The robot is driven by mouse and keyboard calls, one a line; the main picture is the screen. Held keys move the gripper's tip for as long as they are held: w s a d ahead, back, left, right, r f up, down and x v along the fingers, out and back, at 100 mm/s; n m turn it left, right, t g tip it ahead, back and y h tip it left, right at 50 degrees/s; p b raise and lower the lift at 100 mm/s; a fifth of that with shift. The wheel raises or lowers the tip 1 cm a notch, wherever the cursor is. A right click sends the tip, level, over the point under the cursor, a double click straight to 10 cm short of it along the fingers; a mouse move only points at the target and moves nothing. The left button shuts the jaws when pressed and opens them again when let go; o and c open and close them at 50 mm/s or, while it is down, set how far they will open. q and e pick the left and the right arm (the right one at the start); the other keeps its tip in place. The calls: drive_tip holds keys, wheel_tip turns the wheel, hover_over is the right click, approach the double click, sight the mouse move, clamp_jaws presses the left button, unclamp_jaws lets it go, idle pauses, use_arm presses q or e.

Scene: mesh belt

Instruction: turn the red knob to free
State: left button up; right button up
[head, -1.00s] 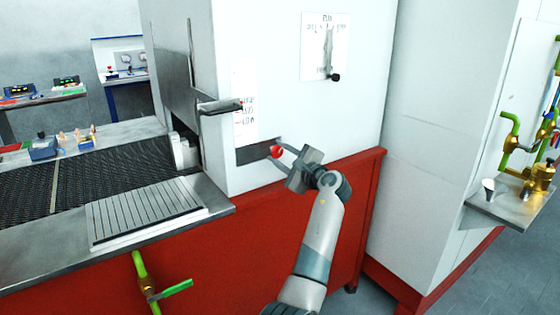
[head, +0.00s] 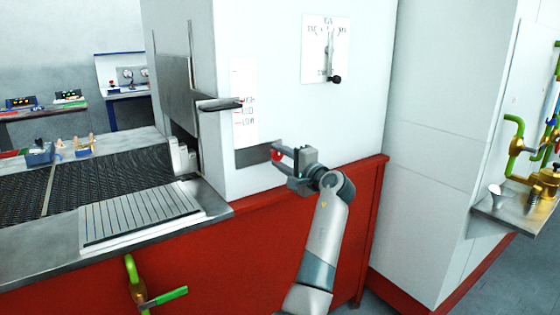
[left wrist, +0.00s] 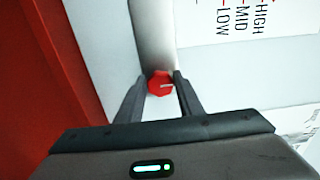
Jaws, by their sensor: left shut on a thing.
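The red knob (head: 277,154) sits on a grey plate (head: 254,155) low on the white cabinet's front. It also shows in the left wrist view (left wrist: 160,83), with a pale pointer line on its face. My left gripper (head: 283,156) has its fingers around the knob and is shut on it. In the left wrist view the fingertips (left wrist: 161,84) lie on either side of the knob. Part of the knob is hidden behind a finger in the head view. Any wording beside the knob is not readable. My right gripper is not in view.
A dark lever (head: 220,104) juts out beside a HIGH, MID, LOW scale (head: 246,110). A dial panel (head: 325,50) with a black knob is higher up. A red ledge (head: 300,200) runs below the arm. The mesh belt (head: 110,175) is at the left.

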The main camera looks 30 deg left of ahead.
use_arm(q)
drive_tip(key=shift+r, duration=0.1)
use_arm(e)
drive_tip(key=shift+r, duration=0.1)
use_arm(q)
drive_tip(key=o, duration=1.1)
drive_tip(key=shift+c, duration=0.2)
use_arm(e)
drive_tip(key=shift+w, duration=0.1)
use_arm(q)
drive_tip(key=shift+s+d, duration=0.15)
drive_tip(key=shift+d, duration=0.3)
drive_tip(key=b+v, duration=0.2)
drive_tip(key=v, duration=1.4)
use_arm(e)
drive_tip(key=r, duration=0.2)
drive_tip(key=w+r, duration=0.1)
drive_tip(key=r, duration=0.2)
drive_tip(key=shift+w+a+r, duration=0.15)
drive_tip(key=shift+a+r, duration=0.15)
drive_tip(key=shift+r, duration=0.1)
use_arm(q)
drive_tip(key=shift+d, duration=0.15)
